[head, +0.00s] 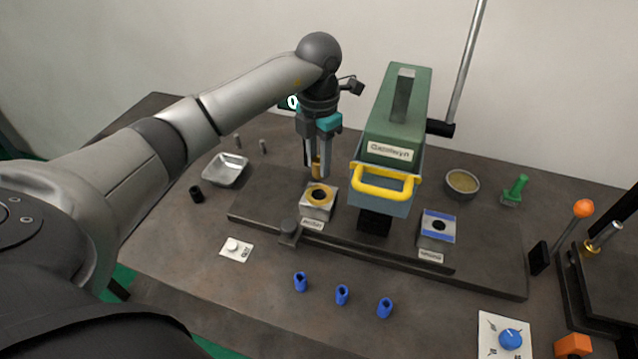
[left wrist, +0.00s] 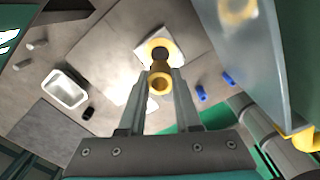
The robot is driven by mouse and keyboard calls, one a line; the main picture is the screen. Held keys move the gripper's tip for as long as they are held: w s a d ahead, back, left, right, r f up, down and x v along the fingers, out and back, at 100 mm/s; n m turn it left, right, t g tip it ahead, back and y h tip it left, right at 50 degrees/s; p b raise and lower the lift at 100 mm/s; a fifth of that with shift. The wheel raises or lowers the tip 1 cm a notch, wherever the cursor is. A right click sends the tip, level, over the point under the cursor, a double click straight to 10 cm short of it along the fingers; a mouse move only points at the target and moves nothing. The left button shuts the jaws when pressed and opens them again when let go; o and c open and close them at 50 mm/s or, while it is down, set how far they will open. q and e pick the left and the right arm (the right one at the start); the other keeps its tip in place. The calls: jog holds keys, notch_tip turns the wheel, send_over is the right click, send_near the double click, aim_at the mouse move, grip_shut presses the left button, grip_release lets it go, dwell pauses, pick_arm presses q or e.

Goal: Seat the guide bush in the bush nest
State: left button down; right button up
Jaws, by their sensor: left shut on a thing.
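My left gripper (head: 318,160) points down and is shut on the guide bush (head: 316,169), a brass-coloured hollow cylinder. In the left wrist view the bush (left wrist: 160,83) shows as a ring between the fingertips (left wrist: 161,74). Below it stands a pale block with a yellow-orange top and a dark round hole (head: 316,204), which looks like the bush nest; it also shows in the left wrist view (left wrist: 174,47). The bush appears above the block and slightly behind its hole, with a gap between them. My right gripper is not in view.
A green press with a yellow handle (head: 384,188) stands close to the right of the gripper. Right of it is a blue-topped block (head: 438,216). A metal tray (head: 226,170) and a black cylinder (head: 196,194) lie left. Several blue pieces (head: 342,294) stand in front.

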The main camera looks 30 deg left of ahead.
pick_arm(q)
jog(key=shift+f, duration=3.5)
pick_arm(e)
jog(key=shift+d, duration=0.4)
pick_arm(q)
jog(key=shift+f, duration=0.1)
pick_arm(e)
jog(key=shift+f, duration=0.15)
